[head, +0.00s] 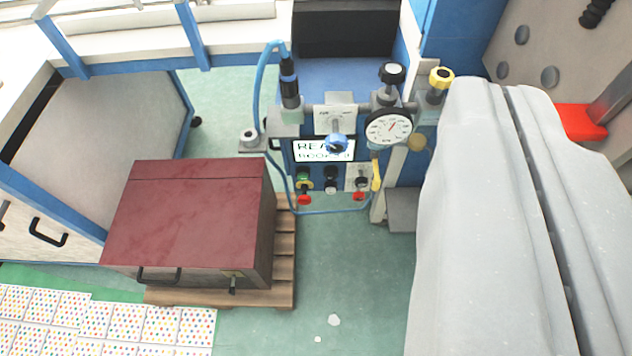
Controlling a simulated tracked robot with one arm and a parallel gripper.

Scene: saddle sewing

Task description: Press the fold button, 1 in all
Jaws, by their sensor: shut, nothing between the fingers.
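The control panel (318,172) of the machine stands upright at the centre. Below its display are a green button with a yellowish surround (304,184), a black knob or button (331,186) and a plate with a dark knob (361,183). One red button (304,199) sits low on the left and another red part (359,196) low on the right. No label is readable, so I cannot tell which is the fold button. The display (312,152) starts with "REA" and has a line like "BOOKS"; a blue knob (336,144) partly covers it.
A dark red-topped box (190,210) stands on a wooden pallet (285,255) at left. A pressure gauge (388,127) and blue hose (258,85) flank the panel.

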